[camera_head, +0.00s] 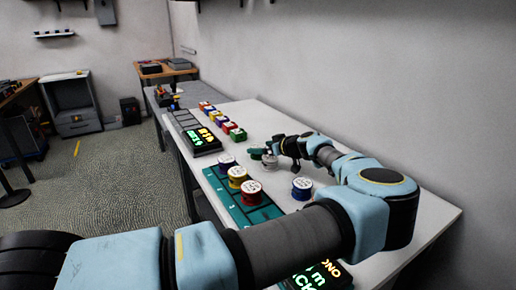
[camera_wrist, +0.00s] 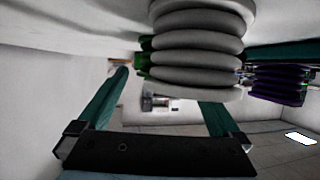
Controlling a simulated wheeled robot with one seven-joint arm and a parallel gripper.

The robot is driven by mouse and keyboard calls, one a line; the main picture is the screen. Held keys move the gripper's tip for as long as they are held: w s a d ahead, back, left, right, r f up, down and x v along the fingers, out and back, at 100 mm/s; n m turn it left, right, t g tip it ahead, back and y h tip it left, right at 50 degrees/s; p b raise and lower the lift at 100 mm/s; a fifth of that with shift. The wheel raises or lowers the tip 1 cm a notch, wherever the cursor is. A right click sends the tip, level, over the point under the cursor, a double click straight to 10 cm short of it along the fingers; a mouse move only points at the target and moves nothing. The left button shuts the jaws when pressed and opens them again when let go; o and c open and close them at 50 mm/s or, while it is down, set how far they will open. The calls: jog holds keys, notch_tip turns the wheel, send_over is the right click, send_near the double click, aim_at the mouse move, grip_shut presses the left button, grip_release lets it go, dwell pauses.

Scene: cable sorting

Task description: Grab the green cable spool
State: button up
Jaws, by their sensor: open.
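My gripper (camera_head: 268,152) is low over the white table, its teal fingers apart, and it also shows in the wrist view (camera_wrist: 164,88). A grey-white ribbed spool (camera_wrist: 198,50) looms close to the fingers and partly covers the right one; a pale spool also stands by the gripper in the head view (camera_head: 269,162). I cannot tell whether it touches a finger. A small patch of green (camera_wrist: 143,63) shows behind it, mostly hidden. In the head view a small green item (camera_head: 238,135) ends the far row.
Another blue spool (camera_head: 302,188) stands near my arm. A dark display (camera_head: 202,140) lies behind. The wall borders the table's right side.

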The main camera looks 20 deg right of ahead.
jog(key=shift+x, duration=1.1)
jog(key=c, duration=1.3)
jog(key=shift+c, duration=0.7)
jog(key=shift+r, duration=0.1)
